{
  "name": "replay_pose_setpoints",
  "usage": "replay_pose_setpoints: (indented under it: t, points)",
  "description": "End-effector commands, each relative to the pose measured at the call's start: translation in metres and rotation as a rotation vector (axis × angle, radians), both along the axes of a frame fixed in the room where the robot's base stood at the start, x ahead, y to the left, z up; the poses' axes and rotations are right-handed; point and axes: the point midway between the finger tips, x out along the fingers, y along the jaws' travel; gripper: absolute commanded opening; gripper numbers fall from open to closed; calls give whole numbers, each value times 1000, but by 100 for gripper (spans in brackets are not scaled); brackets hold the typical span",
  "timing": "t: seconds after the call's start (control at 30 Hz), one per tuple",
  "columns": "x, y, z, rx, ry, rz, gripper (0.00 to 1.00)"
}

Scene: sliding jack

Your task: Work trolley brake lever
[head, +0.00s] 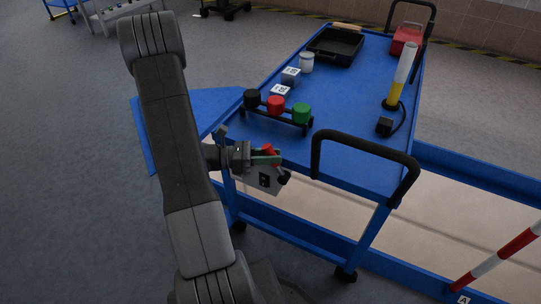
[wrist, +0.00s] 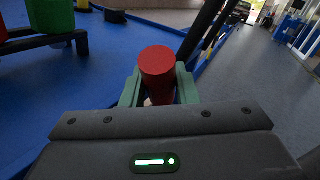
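The blue work trolley (head: 345,165) stands right of my arm with a black push handle (head: 365,150) at its near end. A red-gripped lever (head: 268,149) sticks up from a grey box (head: 263,180) at the trolley's near left corner. My gripper (head: 265,157), with green fingers, is at this lever. In the wrist view the red grip (wrist: 157,65) stands between the two fingers (wrist: 158,88), one on each side and close against it. The lever's lower part is hidden by the gripper body.
Black, red and green knobs (head: 276,104) sit on a rack on the trolley top. White-labelled blocks (head: 291,75), a white jar (head: 306,62), a black tray (head: 335,46) and a yellow-white post (head: 401,75) stand beyond. A red-white pole (head: 495,258) is at right.

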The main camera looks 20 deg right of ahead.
Motion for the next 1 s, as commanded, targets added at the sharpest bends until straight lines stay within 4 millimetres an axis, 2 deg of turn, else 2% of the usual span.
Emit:
replay_pose_setpoints:
  t: [0.03,0.07,0.47,1.0]
  points:
    - [0,0,0,0,0,0,5]
    - [0,0,0,0,0,0,0]
    - [-3,-3,5,33,-40,0,0]
    - [-30,-25,13,312,-371,-3,0]
